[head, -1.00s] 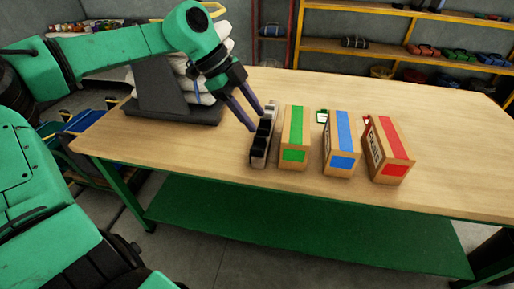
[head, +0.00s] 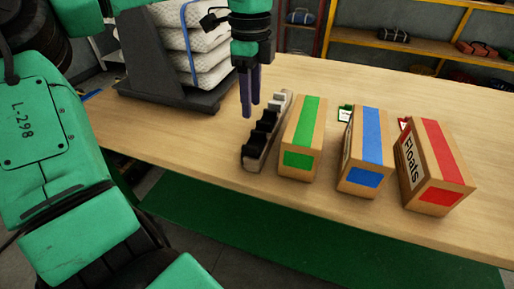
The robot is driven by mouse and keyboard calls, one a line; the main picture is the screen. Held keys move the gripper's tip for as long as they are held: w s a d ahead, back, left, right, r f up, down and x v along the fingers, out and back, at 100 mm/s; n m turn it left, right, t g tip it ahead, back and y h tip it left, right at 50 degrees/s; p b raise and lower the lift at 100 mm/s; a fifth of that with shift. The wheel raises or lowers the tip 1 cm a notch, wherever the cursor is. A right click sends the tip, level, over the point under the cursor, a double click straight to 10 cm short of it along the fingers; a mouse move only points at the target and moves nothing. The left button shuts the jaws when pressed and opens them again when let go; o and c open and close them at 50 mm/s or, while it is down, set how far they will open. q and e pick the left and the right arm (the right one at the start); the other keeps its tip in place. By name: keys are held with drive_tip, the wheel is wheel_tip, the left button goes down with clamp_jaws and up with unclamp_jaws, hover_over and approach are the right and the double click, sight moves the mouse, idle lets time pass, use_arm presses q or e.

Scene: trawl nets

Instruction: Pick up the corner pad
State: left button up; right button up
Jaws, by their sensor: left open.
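My left gripper (head: 251,110) points down just behind and left of the rack's far part, in the picture. Its two purple fingers are apart with nothing seen between them. I cannot tell how high the tips are above the table. My right gripper is not in view.
Right of the rack stand three cartons with green (head: 303,135), blue (head: 367,150) and red (head: 437,168) tape. A grey stand (head: 173,92) with stacked white sacks (head: 200,47) is at the back left. The wooden tabletop (head: 190,140) is clear left of the rack.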

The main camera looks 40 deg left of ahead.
sight(250, 147)
use_arm(q)
drive_tip(key=f, duration=1.2)
drive_tip(key=shift+s, duration=0.35)
clamp_jaws()
